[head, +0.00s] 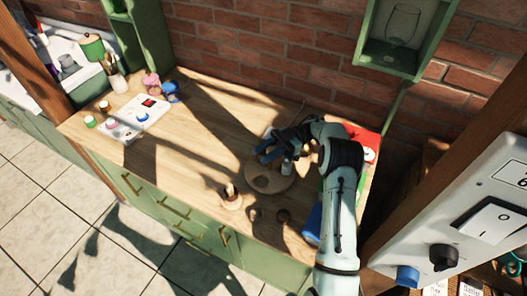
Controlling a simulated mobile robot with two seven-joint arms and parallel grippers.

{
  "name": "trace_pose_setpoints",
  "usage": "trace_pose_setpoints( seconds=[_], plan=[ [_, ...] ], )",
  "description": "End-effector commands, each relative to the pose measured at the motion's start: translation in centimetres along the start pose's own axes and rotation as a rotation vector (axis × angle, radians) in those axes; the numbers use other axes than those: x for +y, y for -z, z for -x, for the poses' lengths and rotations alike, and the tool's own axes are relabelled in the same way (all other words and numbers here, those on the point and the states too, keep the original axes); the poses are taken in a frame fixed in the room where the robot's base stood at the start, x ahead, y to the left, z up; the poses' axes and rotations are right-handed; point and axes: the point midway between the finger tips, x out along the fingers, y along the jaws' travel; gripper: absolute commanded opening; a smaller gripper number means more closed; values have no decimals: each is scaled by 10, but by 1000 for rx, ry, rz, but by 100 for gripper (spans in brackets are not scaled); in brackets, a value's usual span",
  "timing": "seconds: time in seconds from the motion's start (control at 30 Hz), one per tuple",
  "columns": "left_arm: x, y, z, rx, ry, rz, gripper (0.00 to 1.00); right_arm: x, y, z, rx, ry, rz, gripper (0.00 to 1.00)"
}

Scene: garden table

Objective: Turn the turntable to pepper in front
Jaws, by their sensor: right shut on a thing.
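The turntable (282,184) is a round, light wooden disc on the right half of the wooden counter. My right gripper (267,153) reaches in from the lower right, over the disc's back part. It is shut, apparently on a part of the turntable; its own fingers and the shadow hide the exact grip. A small pale container (287,168) stands on the disc beside the gripper. I cannot tell which item is the pepper. My right arm hides what lies behind it. My left gripper is not in view.
A small wooden stand (231,198) is left of the turntable, near the front edge. A red thing (364,140) is at the right, behind my arm. The counter's middle is clear.

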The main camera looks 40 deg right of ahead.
Motion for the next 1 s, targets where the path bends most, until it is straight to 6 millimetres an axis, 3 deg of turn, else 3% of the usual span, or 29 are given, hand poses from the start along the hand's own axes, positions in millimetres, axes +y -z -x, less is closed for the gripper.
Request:
trace_pose_setpoints(
  seconds=[0.17, 0.2, 0.23, 0.67, 1.0],
  plan=[
    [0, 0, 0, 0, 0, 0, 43, 1, 2, 0, 2, -1, 6, 0],
    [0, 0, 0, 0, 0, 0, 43, 1, 2, 0, 3, -1, 7, 49],
    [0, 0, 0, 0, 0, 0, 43, 1, 2, 0, 3, -1, 6, 57],
    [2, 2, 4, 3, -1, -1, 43, 1, 1, 6, 2, -1, 2, 57],
    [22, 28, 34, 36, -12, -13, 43, 4, 6, 48, 6, -5, 9, 57]
  ],
)
